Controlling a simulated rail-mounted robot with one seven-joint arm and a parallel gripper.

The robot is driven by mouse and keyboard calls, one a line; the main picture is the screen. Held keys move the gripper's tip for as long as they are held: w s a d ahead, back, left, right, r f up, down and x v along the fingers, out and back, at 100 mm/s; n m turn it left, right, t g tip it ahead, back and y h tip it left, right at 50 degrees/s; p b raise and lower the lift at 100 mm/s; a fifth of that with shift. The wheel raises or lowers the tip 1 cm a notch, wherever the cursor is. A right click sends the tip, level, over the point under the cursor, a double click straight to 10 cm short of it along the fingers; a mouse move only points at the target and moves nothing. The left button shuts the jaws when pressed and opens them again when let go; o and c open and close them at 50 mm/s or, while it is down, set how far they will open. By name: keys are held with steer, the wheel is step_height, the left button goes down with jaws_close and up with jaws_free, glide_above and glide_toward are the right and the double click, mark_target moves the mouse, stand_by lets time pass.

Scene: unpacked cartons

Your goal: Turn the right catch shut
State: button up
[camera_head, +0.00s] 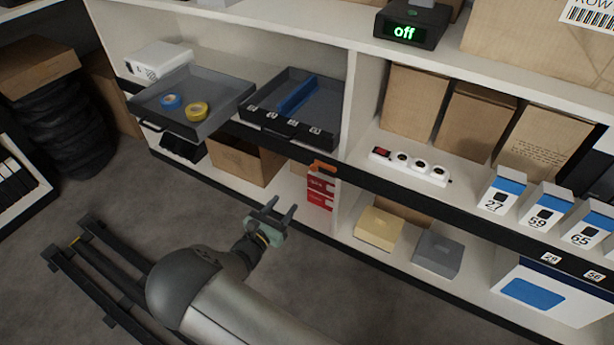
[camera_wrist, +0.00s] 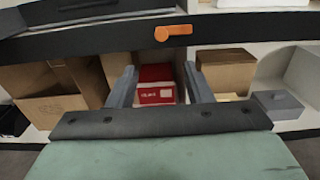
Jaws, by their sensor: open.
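An orange catch (camera_head: 323,166) sits on the black front edge of the shelf, near the upright divider. In the wrist view the orange catch (camera_wrist: 173,32) lies about level, its thicker rounded end at the left and its bar pointing right. I see only this one catch. My gripper (camera_head: 281,208) is open and empty, in front of the shelf, lower and to the left of the catch in the head view. In the wrist view the fingers of my gripper (camera_wrist: 159,72) stand apart below the catch, not touching it.
Red boxes (camera_head: 319,190) stand on the bottom shelf below the catch, with an open carton (camera_head: 243,160) to their left. A grey tray (camera_head: 222,97) with tape rolls and a black tray (camera_head: 330,92) rest above the shelf edge. Open floor lies before the shelf.

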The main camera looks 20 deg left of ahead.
mark_target(313, 169)
steer(key=w+d+b, duration=0.1)
steer(key=w, duration=0.4)
steer(key=w+d+b, duration=0.1)
steer(key=w, duration=0.4)
steer(key=w+b, duration=0.1)
steer(key=w, duration=0.3)
steer(key=shift+w+d, duration=0.4)
steer(key=shift+w+d+b, duration=0.1)
steer(key=shift+w+b, duration=0.25)
steer(key=shift+w, duration=0.35)
steer(key=c, duration=1)
